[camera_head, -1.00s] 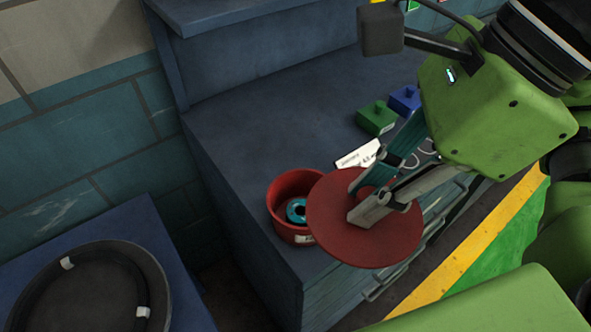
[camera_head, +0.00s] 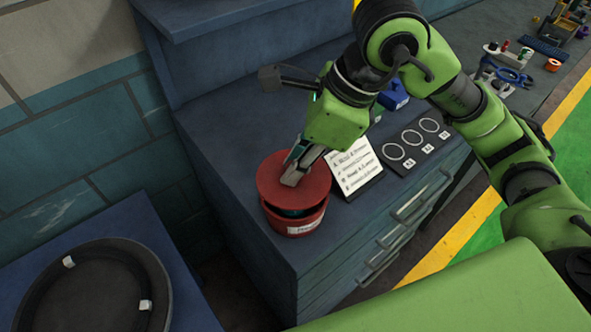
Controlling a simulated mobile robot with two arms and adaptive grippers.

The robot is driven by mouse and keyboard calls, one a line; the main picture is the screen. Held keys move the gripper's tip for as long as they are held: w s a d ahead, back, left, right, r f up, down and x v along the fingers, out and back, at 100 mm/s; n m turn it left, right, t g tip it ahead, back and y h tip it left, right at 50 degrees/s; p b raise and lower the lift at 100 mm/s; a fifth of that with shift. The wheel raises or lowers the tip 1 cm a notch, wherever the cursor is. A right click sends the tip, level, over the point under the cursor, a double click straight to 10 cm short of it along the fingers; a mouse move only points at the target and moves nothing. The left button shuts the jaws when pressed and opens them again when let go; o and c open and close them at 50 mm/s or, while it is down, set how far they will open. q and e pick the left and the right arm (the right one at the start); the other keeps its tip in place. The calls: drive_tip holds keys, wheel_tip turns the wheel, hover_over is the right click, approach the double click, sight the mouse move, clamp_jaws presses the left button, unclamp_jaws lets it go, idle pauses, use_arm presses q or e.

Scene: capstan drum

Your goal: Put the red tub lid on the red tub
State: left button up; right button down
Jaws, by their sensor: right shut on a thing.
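The red tub (camera_head: 299,227) stands on the blue bench near its front left corner. It has a white label on its front. The red tub lid (camera_head: 318,186) is a flat round disc over the tub's mouth. Its near edge is raised or set back, as a dark gap with something dark teal shows below it. Whether its far edge touches the rim cannot be told. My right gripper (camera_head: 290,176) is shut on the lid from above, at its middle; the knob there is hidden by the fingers. My left gripper is not in view.
A white printed card (camera_head: 356,168) lies just right of the tub. A dark board with several white rings (camera_head: 409,137) is further right. A blue block (camera_head: 393,96) sits behind my gripper. A black round tray (camera_head: 88,294) rests on the lower left surface.

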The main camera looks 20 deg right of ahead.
drive_tip(key=shift+f+p, duration=0.35)
drive_tip(key=shift+f, duration=0.6)
drive_tip(key=shift+s+f, duration=0.1)
drive_tip(key=shift+f, duration=0.25)
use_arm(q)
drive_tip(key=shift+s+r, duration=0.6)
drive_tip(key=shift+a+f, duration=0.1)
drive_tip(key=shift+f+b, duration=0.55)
use_arm(e)
drive_tip(key=shift+f, duration=0.5)
drive_tip(key=c, duration=1.9)
unclamp_jaws()
